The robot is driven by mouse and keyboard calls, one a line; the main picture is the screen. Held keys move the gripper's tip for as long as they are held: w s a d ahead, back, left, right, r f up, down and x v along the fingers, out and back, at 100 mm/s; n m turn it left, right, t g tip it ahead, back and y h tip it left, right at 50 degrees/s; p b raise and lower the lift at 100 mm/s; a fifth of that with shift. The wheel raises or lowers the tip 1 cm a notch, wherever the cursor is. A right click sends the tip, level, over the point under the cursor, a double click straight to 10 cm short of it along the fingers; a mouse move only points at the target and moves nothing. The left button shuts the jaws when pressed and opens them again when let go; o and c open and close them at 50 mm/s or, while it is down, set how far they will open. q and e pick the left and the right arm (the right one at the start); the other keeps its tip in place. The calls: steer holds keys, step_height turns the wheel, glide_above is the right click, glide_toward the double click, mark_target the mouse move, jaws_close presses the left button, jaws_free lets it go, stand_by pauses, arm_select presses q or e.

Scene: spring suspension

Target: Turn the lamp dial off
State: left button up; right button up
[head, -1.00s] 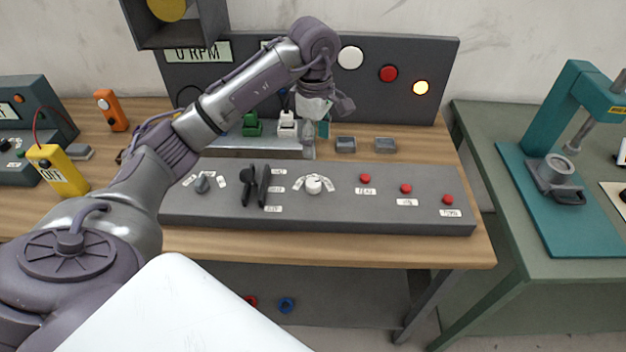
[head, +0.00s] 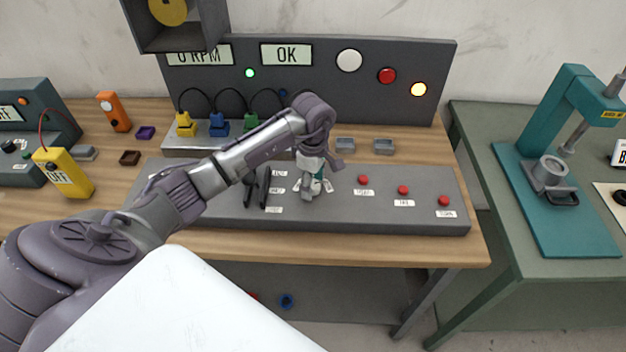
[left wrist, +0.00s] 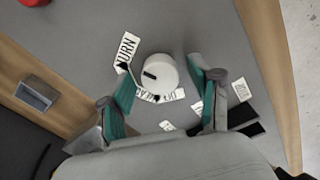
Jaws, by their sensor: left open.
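A round white dial (left wrist: 157,74) with a dark mark on its left half sits on the grey console (head: 400,215). White labels surround it in the left wrist view; one reads like TURN (left wrist: 126,48), the lower ones are hard to read. My left gripper (head: 312,188) is open over the console, with its teal-padded fingers (left wrist: 160,80) on either side of the dial. I cannot tell whether they touch it. In the head view the gripper mostly hides the dial. My right gripper is not in view.
Black levers (head: 257,187) stand just left of the gripper, and several red buttons (head: 363,180) lie to its right. Behind, the upright panel (head: 320,75) carries a lit yellow lamp (head: 418,89) and an OK display (head: 286,54). A green press table (head: 480,140) is at right.

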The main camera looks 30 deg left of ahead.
arm_select(q)
steer(key=c, duration=1.1)
steer(key=shift+c, duration=0.2)
